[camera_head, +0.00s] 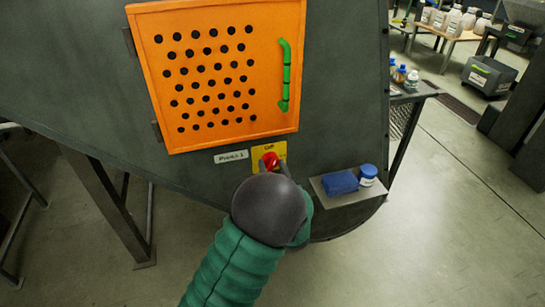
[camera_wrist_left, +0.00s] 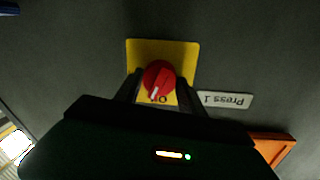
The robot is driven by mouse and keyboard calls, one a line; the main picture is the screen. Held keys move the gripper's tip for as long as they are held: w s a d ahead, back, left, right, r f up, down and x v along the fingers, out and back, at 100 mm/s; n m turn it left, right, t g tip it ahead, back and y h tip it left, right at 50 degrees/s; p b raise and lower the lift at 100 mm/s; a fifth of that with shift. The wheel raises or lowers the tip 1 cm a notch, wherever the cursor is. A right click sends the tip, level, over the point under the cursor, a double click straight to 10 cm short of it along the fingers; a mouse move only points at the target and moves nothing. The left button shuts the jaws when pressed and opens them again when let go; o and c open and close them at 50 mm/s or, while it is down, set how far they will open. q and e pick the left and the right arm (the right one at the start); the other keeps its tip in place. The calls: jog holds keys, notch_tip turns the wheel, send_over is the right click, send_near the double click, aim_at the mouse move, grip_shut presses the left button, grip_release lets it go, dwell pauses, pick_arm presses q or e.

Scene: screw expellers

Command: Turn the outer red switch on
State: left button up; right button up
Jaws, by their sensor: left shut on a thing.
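The red switch (camera_head: 269,160) is a round knob on a yellow plate (camera_head: 282,151) on the grey machine front, below the orange perforated door. In the left wrist view the red knob (camera_wrist_left: 158,77) shows a white mark at its lower left, on the yellow plate (camera_wrist_left: 185,52). My left gripper (camera_head: 271,166) reaches up to the knob, with its fingers on either side. In the left wrist view the fingers of my left gripper (camera_wrist_left: 158,86) are shut on the knob. The plate's lettering is partly hidden. My right gripper is not in view.
The orange door (camera_head: 222,133) has a green handle (camera_head: 285,75) at its right. A "Press 1" label (camera_head: 231,156) is left of the switch. A small shelf (camera_head: 350,198) with a blue box (camera_head: 340,182) and a blue-lidded jar (camera_head: 368,175) juts out at the right.

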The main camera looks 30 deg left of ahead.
pick_arm(q)
jog(key=m+p, duration=0.3)
jog(key=p, duration=0.1)
jog(key=m+p, duration=0.2)
jog(key=p, duration=0.2)
jog(key=m+p, duration=0.3)
jog(key=shift+d+r+m+g+p, duration=0.15)
jog(key=shift+r+m+g+p, duration=0.15)
jog(key=shift+g+p, duration=0.1)
jog(key=shift+w+f+m+p, duration=0.1)
jog(key=shift+m+p, duration=0.85)
jog(key=shift+m, duration=0.15)
jog(key=shift+f+m+p, duration=0.15)
jog(key=shift+m+p, duration=0.5)
jog(key=shift+m, duration=0.35)
jog(key=shift+d, duration=0.1)
jog(key=o, duration=1.4)
jog(key=shift+w+f, duration=0.1)
